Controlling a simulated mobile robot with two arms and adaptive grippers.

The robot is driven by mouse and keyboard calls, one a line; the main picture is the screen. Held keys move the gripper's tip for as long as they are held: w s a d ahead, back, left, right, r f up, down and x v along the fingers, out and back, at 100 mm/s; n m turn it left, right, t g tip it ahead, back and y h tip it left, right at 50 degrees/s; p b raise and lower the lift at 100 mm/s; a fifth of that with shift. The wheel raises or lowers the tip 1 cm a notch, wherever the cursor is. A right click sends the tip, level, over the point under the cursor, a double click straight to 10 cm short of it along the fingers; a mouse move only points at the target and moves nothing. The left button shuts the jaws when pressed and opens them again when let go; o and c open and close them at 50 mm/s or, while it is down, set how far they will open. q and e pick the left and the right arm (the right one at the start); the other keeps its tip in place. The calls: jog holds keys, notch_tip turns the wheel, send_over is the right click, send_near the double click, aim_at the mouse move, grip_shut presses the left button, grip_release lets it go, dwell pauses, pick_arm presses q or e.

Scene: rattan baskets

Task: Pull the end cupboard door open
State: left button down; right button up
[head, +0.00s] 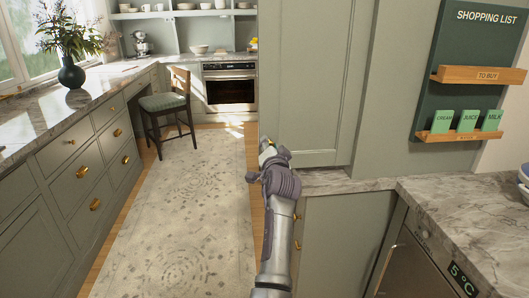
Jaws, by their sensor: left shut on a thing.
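The end cupboard door (311,80) is a grey-green panelled door above the counter, right of the middle in the head view. My left gripper (266,149) is at its lower left edge, shut on what seems to be the door's handle. A small yellowish bit shows at the fingertips, but the hand hides most of the grip. I cannot tell whether the door stands slightly ajar. My right gripper is not in view.
A lower cupboard (345,240) stands below, beside a marble counter (450,215) and a steel appliance (410,270). A chair (165,105) stands farther back.

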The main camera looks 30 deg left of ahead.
aim_at(269, 110)
pick_arm(q)
jog(key=shift+r, duration=0.2)
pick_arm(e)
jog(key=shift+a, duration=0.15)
pick_arm(q)
jog(key=c, duration=0.8)
grip_release()
jog(key=shift+w+d+f, duration=0.1)
jog(key=shift+r, duration=0.2)
notch_tip(269, 110, up, 10)
jog(key=shift+f, duration=0.2)
jog(key=shift+f, duration=0.15)
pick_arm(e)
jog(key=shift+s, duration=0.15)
